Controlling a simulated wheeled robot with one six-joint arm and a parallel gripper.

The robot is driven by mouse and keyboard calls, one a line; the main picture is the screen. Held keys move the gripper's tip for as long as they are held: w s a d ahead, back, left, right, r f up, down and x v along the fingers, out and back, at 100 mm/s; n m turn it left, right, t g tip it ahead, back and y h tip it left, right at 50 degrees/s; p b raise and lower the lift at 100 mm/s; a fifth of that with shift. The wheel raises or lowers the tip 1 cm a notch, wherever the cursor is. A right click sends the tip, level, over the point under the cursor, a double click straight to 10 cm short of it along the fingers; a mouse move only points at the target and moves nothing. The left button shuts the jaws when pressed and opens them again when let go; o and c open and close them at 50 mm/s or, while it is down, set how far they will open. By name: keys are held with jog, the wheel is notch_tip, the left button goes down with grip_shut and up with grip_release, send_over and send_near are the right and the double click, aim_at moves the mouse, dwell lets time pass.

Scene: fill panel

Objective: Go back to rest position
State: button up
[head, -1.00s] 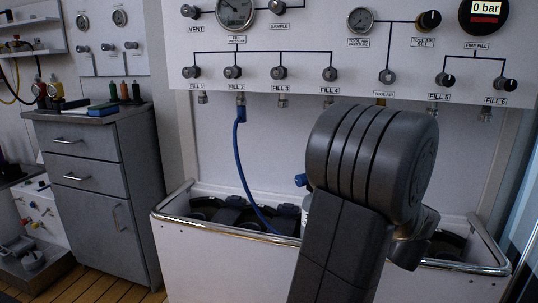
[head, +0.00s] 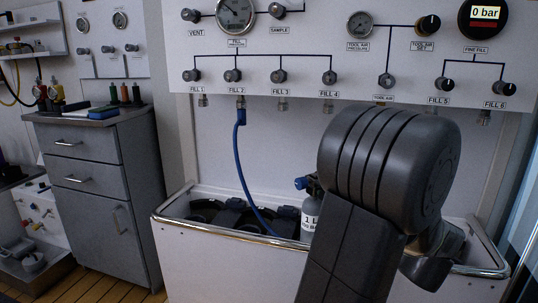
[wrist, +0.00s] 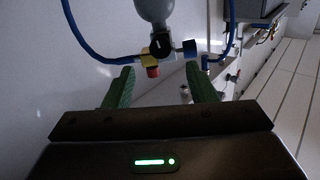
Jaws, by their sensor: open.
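My gripper (wrist: 160,86) shows in the wrist view with two green fingers spread apart and nothing between them that I can see held. Beyond the fingers is a grey cylinder (wrist: 154,10) with a valve fitting (wrist: 160,47) that has yellow, blue and red parts. The cylinder looks apart from the fingers. In the head view my dark arm fills the lower right middle, and my gripper is hidden behind it or out of frame.
The fill panel (head: 300,130) with gauges and knobs stands behind my arm. A blue hose (head: 240,165) hangs from FILL 2 into the trough (head: 220,262). A grey drawer cabinet (head: 95,200) is at the left. Bare floor (head: 100,290) shows in front of it.

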jog(key=w+a+m+p, duration=0.1)
jog(key=w+a+m, duration=0.1)
jog(key=m, duration=0.7)
jog(key=w+a+m+p, duration=0.1)
jog(key=w+m, duration=0.4)
jog(key=m, duration=0.5)
jog(key=shift+w+a+r+g+y, duration=0.2)
jog(key=shift+a+g+y, duration=0.1)
jog(key=shift+a+g, duration=0.1)
dwell(0.4)
jog(key=shift+a+f, duration=0.1)
jog(key=shift+f, duration=0.05)
dwell(0.3)
